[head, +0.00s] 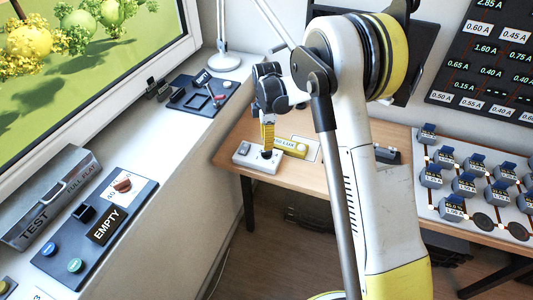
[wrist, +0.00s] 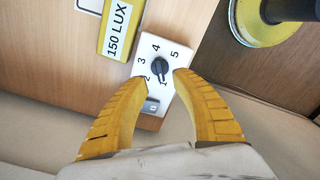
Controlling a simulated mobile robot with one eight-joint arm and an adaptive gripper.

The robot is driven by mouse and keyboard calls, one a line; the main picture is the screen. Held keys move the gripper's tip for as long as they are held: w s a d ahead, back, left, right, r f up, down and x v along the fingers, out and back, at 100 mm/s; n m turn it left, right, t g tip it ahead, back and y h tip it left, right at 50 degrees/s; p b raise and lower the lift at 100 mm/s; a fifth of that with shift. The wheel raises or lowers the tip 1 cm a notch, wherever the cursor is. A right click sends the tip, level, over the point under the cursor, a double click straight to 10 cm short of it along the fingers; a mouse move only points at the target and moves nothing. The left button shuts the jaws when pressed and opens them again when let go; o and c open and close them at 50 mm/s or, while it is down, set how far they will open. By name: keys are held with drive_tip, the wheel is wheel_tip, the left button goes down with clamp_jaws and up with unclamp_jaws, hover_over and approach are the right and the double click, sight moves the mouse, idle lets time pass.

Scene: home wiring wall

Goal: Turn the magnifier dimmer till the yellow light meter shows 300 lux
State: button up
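The dimmer is a white box with a black knob (wrist: 160,68) ringed by the numbers 1 to 5 in the wrist view; the exact pointer direction is hard to tell. In the head view the box (head: 242,157) lies on the wooden desk. The yellow light meter (wrist: 119,30) beside it reads 150 LUX; it also shows in the head view (head: 293,147). My gripper (wrist: 162,76) is open, its yellow fingers spread with the tips near the knob's two sides and a visible gap from it. In the head view my gripper (head: 268,147) points down over the knob.
A grey rocker switch (wrist: 151,105) sits on the dimmer box near the left finger. A white lamp base (head: 224,62) and a dark panel (head: 200,94) are on the sill behind. A board with several grey modules (head: 465,185) is at the right.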

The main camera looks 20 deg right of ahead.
sight(267, 152)
wheel_tip(267, 152, down, 6)
drive_tip(key=shift+r+b, duration=0.1)
drive_tip(key=shift+b, duration=0.7)
clamp_jaws()
